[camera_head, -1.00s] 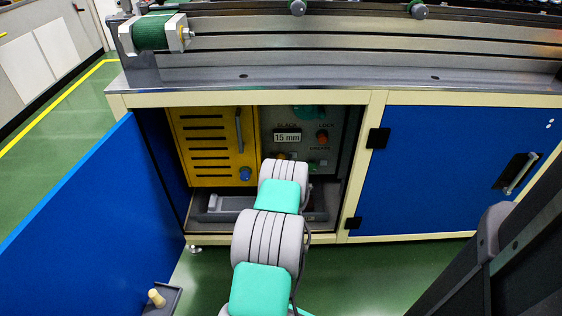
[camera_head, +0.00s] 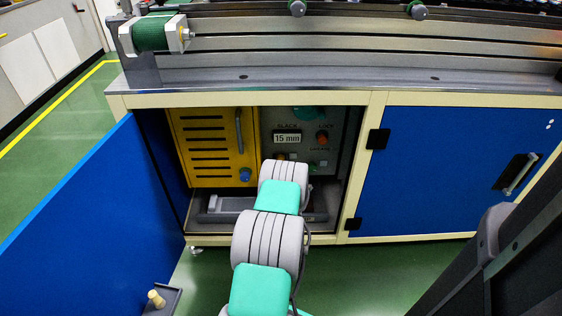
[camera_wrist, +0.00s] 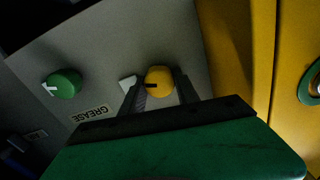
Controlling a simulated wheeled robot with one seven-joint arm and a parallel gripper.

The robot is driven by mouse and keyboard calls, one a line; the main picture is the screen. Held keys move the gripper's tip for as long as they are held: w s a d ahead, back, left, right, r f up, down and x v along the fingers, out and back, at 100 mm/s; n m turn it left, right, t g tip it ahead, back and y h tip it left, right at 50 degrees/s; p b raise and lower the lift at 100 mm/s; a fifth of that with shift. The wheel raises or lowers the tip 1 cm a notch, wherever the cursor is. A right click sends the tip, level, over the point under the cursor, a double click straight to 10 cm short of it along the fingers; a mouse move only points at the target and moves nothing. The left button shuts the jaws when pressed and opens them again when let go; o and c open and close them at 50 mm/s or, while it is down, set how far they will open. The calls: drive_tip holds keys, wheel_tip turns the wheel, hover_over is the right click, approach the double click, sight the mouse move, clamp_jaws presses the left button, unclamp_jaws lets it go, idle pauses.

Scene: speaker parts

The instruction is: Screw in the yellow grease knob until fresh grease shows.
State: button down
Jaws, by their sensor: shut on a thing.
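The yellow grease knob (camera_wrist: 158,77) sits on the grey panel (camera_wrist: 150,40) in the wrist view, with a dark pointer mark facing left. My gripper (camera_wrist: 158,90) is shut on it, one finger on each side. A small white piece (camera_wrist: 127,81) is beside the knob, partly behind the left finger; I cannot tell whether any grease shows on it. The GREASE label (camera_wrist: 90,113) is left of my gripper. In the head view my arm reaches into the open cabinet and hides my gripper.
A green knob (camera_wrist: 62,84) with a white mark is further left on the panel. The yellow slotted panel (camera_head: 206,150) stands left, and the open blue door (camera_head: 90,215) bounds the left side.

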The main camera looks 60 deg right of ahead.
drive_tip(key=m+b, duration=0.2)
drive_tip(key=m, duration=0.2)
drive_tip(key=shift+f, duration=0.15)
drive_tip(key=m+b, duration=0.1)
drive_tip(key=m, duration=0.3)
drive_tip(key=shift+s+m, duration=0.1)
drive_tip(key=shift+m, duration=0.2)
idle(0.3)
drive_tip(key=c, duration=0.9)
unclamp_jaws()
drive_tip(key=p+v, duration=0.1)
drive_tip(key=v, duration=0.6)
drive_tip(key=shift+s+a, duration=0.2)
drive_tip(key=shift+a, duration=0.1)
